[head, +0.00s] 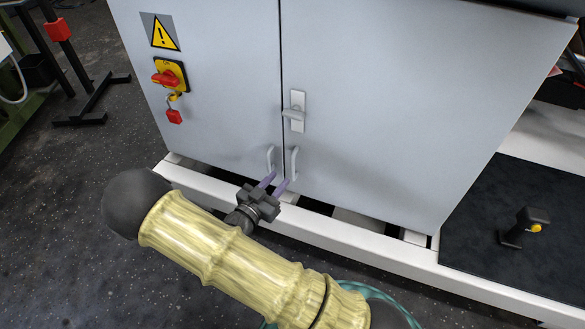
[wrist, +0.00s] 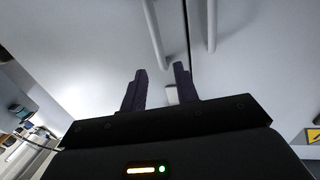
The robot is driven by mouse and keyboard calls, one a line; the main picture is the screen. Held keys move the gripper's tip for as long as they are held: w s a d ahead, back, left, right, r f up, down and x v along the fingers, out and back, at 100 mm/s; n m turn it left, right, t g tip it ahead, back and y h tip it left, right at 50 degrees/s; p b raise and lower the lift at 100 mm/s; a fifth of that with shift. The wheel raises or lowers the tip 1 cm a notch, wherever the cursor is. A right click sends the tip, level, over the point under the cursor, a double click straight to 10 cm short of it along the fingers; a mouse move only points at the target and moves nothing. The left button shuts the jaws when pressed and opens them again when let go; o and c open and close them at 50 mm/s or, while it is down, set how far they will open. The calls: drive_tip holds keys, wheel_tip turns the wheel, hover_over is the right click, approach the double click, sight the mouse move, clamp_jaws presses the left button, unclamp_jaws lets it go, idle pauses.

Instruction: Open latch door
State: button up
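The grey cabinet has a left door (head: 220,75) and a right door (head: 400,110) that meet at a vertical seam; both look closed. A pale latch (head: 296,112) with a lever sits on the right door beside the seam. Below it are two upright bar handles, the left one (head: 271,159) and the right one (head: 293,162). My gripper (head: 275,182) is in front of the lower ends of these handles, below the latch. In the wrist view my gripper (wrist: 160,82) has its dark fingers apart with nothing held. A small pale piece, probably the latch (wrist: 171,96), shows between them.
A red and yellow switch (head: 168,77) with a hanging red tag and a yellow warning sign (head: 161,32) are on the left door. A white base rail (head: 340,245) runs below the doors. A black mat (head: 520,220) with a small device (head: 526,228) lies at right.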

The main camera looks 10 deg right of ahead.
drive_tip(key=b, duration=0.3)
hover_over(293, 180)
drive_tip(key=shift+w, duration=0.35)
clamp_jaws()
